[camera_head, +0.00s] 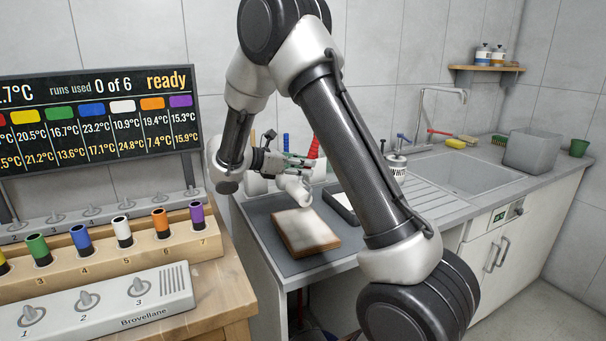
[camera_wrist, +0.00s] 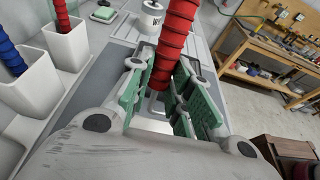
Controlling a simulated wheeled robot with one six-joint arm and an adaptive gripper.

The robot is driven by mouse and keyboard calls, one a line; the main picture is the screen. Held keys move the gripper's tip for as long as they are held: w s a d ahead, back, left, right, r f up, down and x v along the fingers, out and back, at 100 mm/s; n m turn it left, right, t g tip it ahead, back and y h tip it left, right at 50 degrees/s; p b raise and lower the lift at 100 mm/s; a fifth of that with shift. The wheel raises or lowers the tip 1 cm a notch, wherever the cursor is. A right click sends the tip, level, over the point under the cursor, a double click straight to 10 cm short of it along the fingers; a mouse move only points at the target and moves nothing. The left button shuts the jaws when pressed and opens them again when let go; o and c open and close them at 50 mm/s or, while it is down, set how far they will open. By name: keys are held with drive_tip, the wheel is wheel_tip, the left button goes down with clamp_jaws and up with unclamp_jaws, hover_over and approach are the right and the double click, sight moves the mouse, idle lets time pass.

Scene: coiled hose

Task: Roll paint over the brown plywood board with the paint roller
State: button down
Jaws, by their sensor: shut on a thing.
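My gripper (camera_wrist: 160,95) is shut on the red ribbed handle of the paint roller (camera_wrist: 172,45), which stands up between its green finger pads. In the head view my gripper (camera_head: 290,162) is above the back of the plywood board (camera_head: 303,231). A white rounded part (camera_head: 295,187), which looks like the roller's sleeve, shows below the gripper by the board's back edge; whether it touches cannot be told. The board lies flat on the grey worktop. Its top is mostly whitish, with brown along the edges and sides.
A dark-rimmed tray (camera_head: 342,207) lies right of the board, partly behind my arm. A white can (camera_wrist: 150,18) stands beyond the gripper. White holders with a red handle (camera_wrist: 62,14) and a blue handle (camera_wrist: 10,52) stand at left. The sink (camera_head: 470,170) is further right.

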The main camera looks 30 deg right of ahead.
drive_tip(key=shift+r, duration=2.55)
